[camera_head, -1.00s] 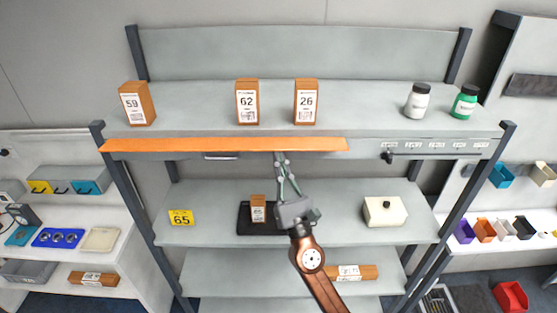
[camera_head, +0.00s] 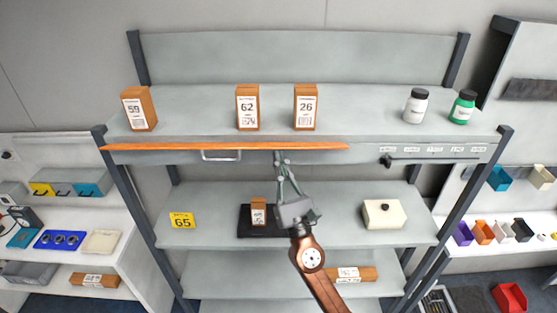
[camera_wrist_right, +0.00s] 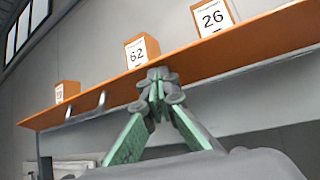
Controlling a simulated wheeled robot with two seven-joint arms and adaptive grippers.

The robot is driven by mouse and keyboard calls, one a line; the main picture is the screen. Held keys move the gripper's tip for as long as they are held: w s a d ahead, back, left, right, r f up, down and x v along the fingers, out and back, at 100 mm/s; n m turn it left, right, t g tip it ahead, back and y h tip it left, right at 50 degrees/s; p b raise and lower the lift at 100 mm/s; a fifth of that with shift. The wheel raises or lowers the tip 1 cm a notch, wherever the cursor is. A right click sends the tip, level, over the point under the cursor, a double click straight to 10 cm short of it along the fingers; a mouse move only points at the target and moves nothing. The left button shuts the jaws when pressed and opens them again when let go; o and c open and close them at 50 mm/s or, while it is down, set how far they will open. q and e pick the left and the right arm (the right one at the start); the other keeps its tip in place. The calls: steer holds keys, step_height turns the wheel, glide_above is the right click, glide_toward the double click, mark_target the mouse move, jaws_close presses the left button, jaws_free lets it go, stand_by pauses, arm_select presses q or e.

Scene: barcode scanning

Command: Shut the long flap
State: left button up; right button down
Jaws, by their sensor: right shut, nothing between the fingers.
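The long flap (camera_head: 200,148) runs along the left and middle of the upper shelf's front edge. Its orange face shows as a thin strip, with a grey front and a pale bar handle (camera_head: 221,155) below it. In the right wrist view the flap (camera_wrist_right: 225,52) is a long orange board seen from below. My right gripper (camera_head: 279,158) is shut and empty, its fingertips up against or very near the flap's lower side, right of the handle. The wrist view shows the closed fingertips (camera_wrist_right: 157,80) at the board; contact is hard to tell. My left gripper is out of view.
Orange boxes labelled 59 (camera_head: 138,109), 62 (camera_head: 247,107) and 26 (camera_head: 305,107) stand behind the flap on the upper shelf. White (camera_head: 416,106) and green (camera_head: 462,107) bottles stand right. Below are a dark pad (camera_head: 246,230) with a box and a cream box (camera_head: 384,214).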

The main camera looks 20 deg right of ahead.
steer(key=shift+r, duration=0.15)
steer(key=shift+w+r+p, duration=0.3)
steer(key=shift+r+p, duration=0.15)
steer(key=shift+d+r, duration=0.1)
steer(key=shift+w+r, duration=0.3)
steer(key=shift+r, duration=0.05)
steer(key=shift+w+d, duration=0.1)
steer(key=shift+w, duration=0.1)
steer(key=shift+r, duration=0.1)
